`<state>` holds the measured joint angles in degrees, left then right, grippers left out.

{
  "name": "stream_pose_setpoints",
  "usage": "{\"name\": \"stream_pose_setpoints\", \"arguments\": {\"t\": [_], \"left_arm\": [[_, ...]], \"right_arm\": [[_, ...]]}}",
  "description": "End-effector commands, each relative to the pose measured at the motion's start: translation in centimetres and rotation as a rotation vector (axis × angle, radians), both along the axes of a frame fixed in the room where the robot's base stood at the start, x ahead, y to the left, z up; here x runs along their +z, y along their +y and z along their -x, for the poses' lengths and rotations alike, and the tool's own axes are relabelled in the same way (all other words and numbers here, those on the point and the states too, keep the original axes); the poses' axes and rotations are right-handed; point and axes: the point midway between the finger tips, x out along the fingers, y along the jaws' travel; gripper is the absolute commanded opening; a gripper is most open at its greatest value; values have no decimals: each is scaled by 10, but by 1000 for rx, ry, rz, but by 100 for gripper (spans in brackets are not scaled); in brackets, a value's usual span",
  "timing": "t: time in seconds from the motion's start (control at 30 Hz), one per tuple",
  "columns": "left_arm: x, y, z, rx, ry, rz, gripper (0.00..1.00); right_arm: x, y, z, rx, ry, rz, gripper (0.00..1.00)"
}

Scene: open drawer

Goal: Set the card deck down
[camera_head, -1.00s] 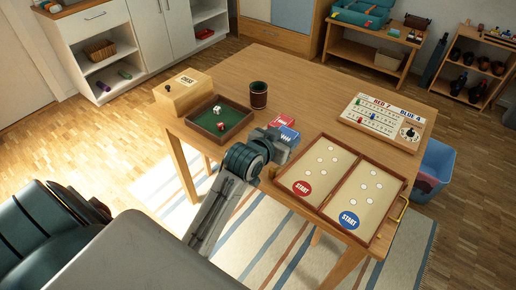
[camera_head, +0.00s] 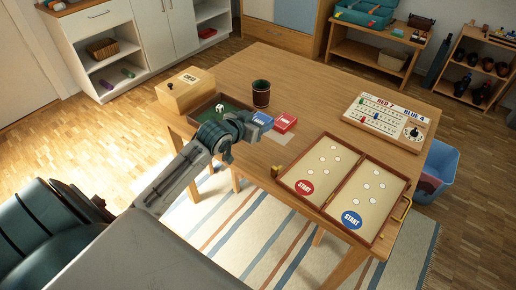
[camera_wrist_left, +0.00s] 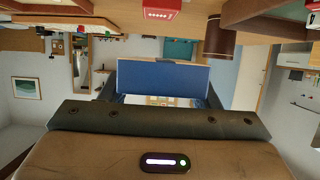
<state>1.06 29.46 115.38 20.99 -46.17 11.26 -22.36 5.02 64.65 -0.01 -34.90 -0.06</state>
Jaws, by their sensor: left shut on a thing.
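My left gripper (camera_head: 254,125) is shut on the blue card deck (camera_head: 262,120), just left of the red card deck (camera_head: 285,123). In the left wrist view the blue deck (camera_wrist_left: 163,76) fills the space between the dark fingers. The red deck (camera_wrist_left: 162,10) shows past it at the top edge. I cannot tell whether the blue deck touches the table (camera_head: 330,87). A pale flat rectangle (camera_head: 281,138) lies on the tabletop in front of the decks. My right gripper is not in view.
A dice tray (camera_head: 208,106) sits left of the decks, partly behind my left arm, near a wooden box (camera_head: 184,90). A dark cup (camera_head: 261,94) stands behind. A folding game board (camera_head: 341,185) and a scoreboard (camera_head: 384,121) lie to the right. The table's back middle is clear.

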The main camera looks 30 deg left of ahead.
Motion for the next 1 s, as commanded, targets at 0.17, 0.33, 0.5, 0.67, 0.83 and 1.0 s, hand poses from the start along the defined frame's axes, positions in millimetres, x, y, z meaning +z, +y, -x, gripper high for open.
{"name": "stream_pose_setpoints", "arguments": {"t": [0.17,0.33,0.5,0.67,0.83,1.0], "left_arm": [[-28,-1,1,2,5,3,32],[-48,0,0,1,2,2,32],[-71,0,1,2,5,2,32],[-87,0,1,1,3,0,32],[-95,0,0,1,1,-1,32],[-95,0,0,1,0,-1,32]], "right_arm": [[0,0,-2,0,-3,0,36],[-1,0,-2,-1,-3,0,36],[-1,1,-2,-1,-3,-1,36],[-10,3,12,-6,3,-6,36],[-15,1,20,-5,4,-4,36],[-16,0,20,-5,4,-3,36]]}}
